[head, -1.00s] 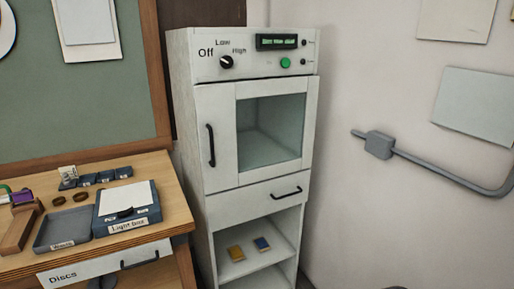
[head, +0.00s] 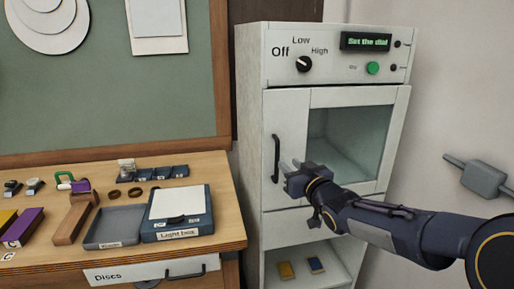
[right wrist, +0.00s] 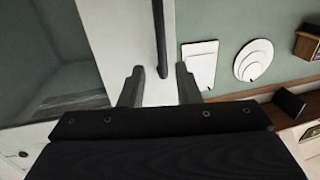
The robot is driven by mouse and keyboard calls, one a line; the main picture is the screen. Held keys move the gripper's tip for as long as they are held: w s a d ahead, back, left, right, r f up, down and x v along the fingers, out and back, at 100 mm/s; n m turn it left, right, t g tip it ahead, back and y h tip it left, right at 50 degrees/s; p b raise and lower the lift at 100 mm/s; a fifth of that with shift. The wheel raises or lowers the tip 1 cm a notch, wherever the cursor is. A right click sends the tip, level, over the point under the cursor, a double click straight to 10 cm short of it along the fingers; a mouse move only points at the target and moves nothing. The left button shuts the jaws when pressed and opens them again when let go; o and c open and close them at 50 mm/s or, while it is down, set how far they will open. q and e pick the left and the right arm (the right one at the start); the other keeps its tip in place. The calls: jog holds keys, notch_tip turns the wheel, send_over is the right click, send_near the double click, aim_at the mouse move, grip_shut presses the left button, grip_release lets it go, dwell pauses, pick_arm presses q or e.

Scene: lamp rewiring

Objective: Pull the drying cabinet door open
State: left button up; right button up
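The white drying cabinet (head: 252,120) stands right of the bench, with its glass-windowed door (head: 290,120) shut. A black vertical handle (head: 277,158) is on the door's left side. My right gripper (head: 289,168) is open and empty, just right of the handle's lower part in the head view. In the right wrist view its two fingers (right wrist: 160,70) are apart, and the dark handle bar (right wrist: 160,38) lies ahead, lined up with the gap between them. I cannot tell whether they touch it. My left gripper is not in view.
The cabinet display (head: 365,42) reads "Set the dial"; the dial (head: 304,64) is beside the Off, Low and High labels. A wooden bench (head: 228,228) with a light box (head: 178,212) and a tray (head: 113,226) stands left. An open shelf (head: 300,272) is below the door.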

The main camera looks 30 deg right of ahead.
aim_at(278, 154)
jog(key=w+p, duration=0.1)
jog(key=w, duration=0.7)
jog(key=shift+r+p, duration=0.2)
jog(key=shift+p, duration=0.2)
grip_shut()
